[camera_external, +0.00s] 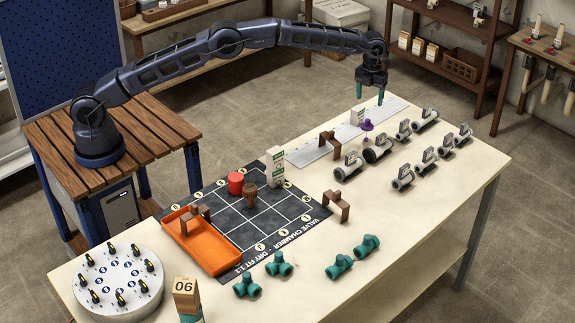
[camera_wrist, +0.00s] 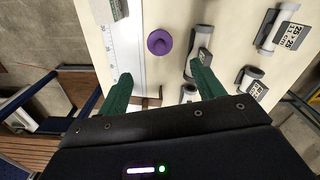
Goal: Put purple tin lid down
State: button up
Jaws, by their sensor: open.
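The purple tin lid (camera_external: 367,126) is on the far part of the cream table, just right of the white ruled strip. In the wrist view the lid (camera_wrist: 160,42) is round with a darker raised centre, ahead of the fingers and roughly between their lines. My gripper (camera_external: 369,97) is above the far side of the table, with its green fingers pointing down, higher than the lid. In the wrist view my gripper (camera_wrist: 163,68) has its fingers wide apart with nothing between the tips. The lid looks clear of both fingers. What lies directly under it is hidden.
Grey valves with labels (camera_external: 404,177) stand in rows right of the lid. A small white box (camera_external: 357,115) stands close behind it.

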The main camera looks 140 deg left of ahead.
jog(key=shift+r, duration=0.45)
